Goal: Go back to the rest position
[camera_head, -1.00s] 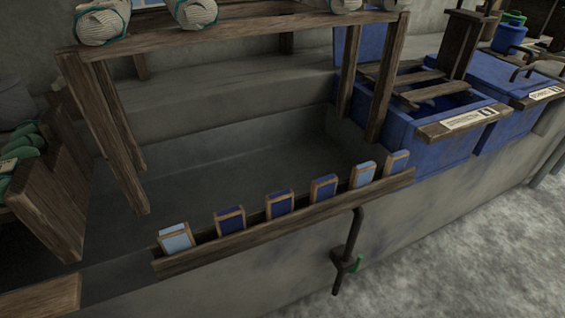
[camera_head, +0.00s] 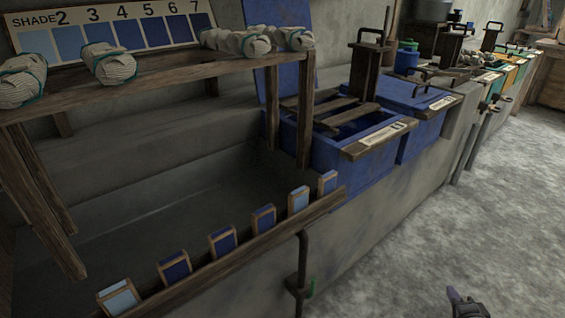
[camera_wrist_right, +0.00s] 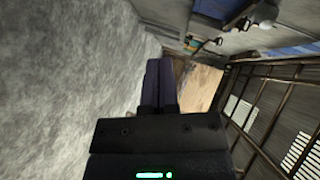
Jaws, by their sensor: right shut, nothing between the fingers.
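My right gripper (camera_head: 456,294) shows at the bottom right of the head view, over the bare grey floor and apart from everything. In the right wrist view its dark fingers (camera_wrist_right: 160,82) are together with nothing between them. My left gripper is in neither view.
A wooden rail (camera_head: 240,249) holds several blue sample blocks along the grey counter's front. A wooden rack (camera_head: 150,76) carries yarn bundles, below a shade chart (camera_head: 116,36). Blue vats (camera_head: 327,153) stand to the right. The floor (camera_head: 430,215) at the right is clear.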

